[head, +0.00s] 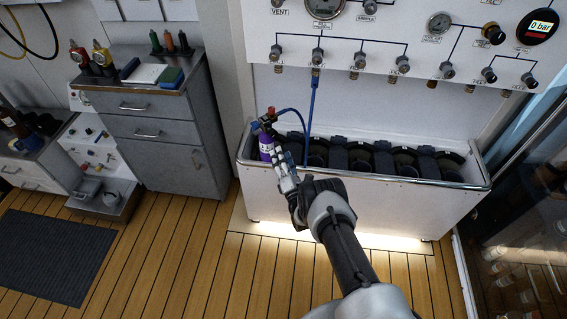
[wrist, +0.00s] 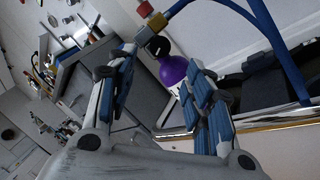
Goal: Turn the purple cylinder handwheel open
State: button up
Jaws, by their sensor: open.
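The purple cylinder (head: 266,150) stands at the left end of the white trough in the head view, partly hidden by my gripper. In the wrist view its rounded purple shoulder (wrist: 173,71) shows between and beyond my fingers. A dark round knob (wrist: 158,45), which looks like the handwheel, sits on top of it. A red and brass fitting (wrist: 156,22) is above the knob, with a blue hose leading off. My gripper (wrist: 160,62) is open, its blue-padded fingers apart on either side of the cylinder top. I cannot tell whether they touch the handwheel. In the head view my gripper (head: 281,160) is beside the cylinder.
The white trough (head: 350,205) with several dark cradles extends right. The blue hose (head: 311,110) drops from the wall panel (head: 400,30) of gauges and valves. A grey drawer cabinet (head: 160,130) stands to the left. The wooden floor in front is clear.

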jog(key=shift+v, duration=1.15)
jog(key=m+g+y+p, duration=0.1)
jog(key=m+g+p, duration=0.8)
jog(key=m, duration=1.2)
send_near(274, 134)
jog(key=shift+t, duration=0.7)
jog(key=b+x, duration=0.1)
jog(key=x, duration=0.1)
jog(key=f+b+x, duration=0.1)
jog(key=b+x, duration=0.1)
jog(key=x, duration=0.1)
jog(key=b+x, duration=0.2)
jog(key=x, duration=0.1)
jog(key=shift+s+f, duration=0.2)
jog(key=shift+s, duration=0.05)
jog(key=shift+w+a+b, duration=0.3)
jog(key=shift+w+b, duration=0.15)
jog(key=shift+w, duration=0.05)
jog(key=c, duration=1)
jog(key=shift+c, duration=0.2)
